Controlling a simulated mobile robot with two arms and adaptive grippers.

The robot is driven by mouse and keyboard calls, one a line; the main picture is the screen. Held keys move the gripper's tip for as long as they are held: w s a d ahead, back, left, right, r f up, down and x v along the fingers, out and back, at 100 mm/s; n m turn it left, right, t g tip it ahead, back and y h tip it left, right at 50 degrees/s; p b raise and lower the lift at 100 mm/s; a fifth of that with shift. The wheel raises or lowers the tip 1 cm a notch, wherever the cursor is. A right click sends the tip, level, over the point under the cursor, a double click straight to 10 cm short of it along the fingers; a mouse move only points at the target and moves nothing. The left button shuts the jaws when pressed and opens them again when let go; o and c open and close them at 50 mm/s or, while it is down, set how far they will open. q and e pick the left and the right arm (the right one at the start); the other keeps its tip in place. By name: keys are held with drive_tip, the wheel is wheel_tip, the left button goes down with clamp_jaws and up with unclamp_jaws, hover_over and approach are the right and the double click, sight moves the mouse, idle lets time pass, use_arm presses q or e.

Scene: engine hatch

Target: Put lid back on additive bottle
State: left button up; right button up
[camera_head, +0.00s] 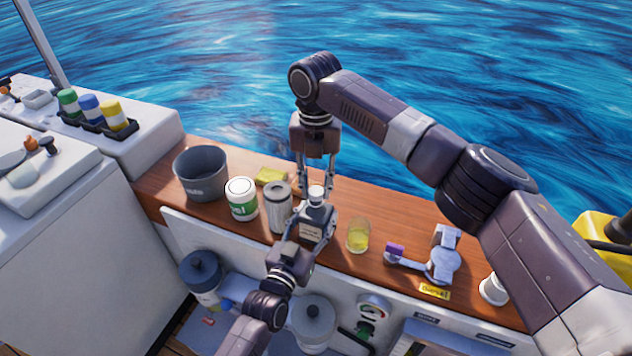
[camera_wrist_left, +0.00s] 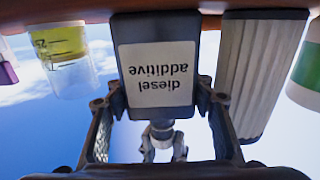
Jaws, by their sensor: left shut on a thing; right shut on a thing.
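The diesel additive bottle (camera_head: 313,222) is dark with a pale label and stands upright on the wooden counter. My left gripper (camera_head: 306,232) is shut around its body. In the left wrist view the bottle (camera_wrist_left: 160,70) appears upside down between the two fingers of my left gripper (camera_wrist_left: 163,108). A white lid (camera_head: 316,192) shows at the top of the bottle. My right gripper (camera_head: 315,188) reaches down from above and is shut on the lid, its fingers on either side. I cannot tell whether the lid is seated on the neck.
A grey ribbed can (camera_head: 278,208), a white-green jar (camera_head: 241,200) and a grey pot (camera_head: 201,173) stand left of the bottle. A yellow sponge (camera_head: 270,176) lies behind. A glass of yellow liquid (camera_head: 358,236) stands close on the right. The counter's front edge drops to the engine hatch.

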drive_tip(key=shift+f, duration=0.5)
idle(0.5)
